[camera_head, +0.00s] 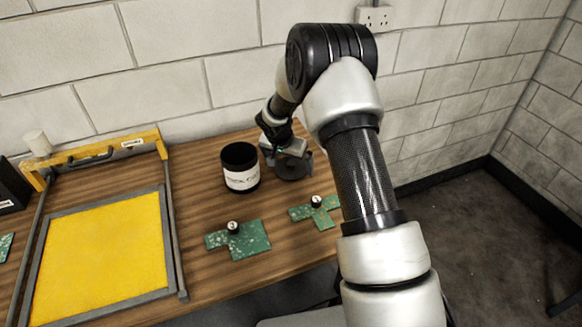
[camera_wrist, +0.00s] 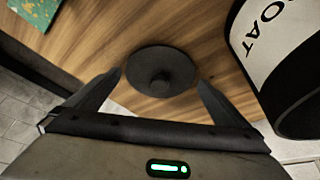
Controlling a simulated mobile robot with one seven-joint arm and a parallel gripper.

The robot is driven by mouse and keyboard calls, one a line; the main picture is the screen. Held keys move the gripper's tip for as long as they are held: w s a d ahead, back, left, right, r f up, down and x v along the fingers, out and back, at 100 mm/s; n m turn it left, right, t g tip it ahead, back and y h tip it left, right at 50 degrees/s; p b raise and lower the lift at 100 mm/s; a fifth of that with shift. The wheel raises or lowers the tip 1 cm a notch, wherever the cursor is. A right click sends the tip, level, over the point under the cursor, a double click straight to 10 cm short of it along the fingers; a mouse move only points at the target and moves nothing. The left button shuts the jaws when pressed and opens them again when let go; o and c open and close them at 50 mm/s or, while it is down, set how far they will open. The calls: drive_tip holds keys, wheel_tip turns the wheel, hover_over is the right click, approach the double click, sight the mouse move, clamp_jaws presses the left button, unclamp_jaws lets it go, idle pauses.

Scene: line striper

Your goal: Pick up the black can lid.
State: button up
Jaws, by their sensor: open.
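The black can lid (camera_wrist: 160,62) is a round dark disc with a knob at its middle, lying on the wooden table in the wrist view. In the head view the lid (camera_head: 291,171) shows to the right of the black can, partly hidden by my gripper. My gripper (camera_wrist: 160,88) is open and empty, with one finger on each side of the lid's near part. In the head view my gripper (camera_head: 292,152) is over the lid. I cannot tell whether the fingers touch it.
A black can (camera_head: 240,168) with a white label stands close to the lid; it also shows in the wrist view (camera_wrist: 270,40). Green pieces with black knobs (camera_head: 248,240) (camera_head: 325,216) lie nearer the front edge. A yellow framed screen (camera_head: 104,255) fills the left. A block wall is behind.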

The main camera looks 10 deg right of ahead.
drive_tip(key=c, duration=0.9)
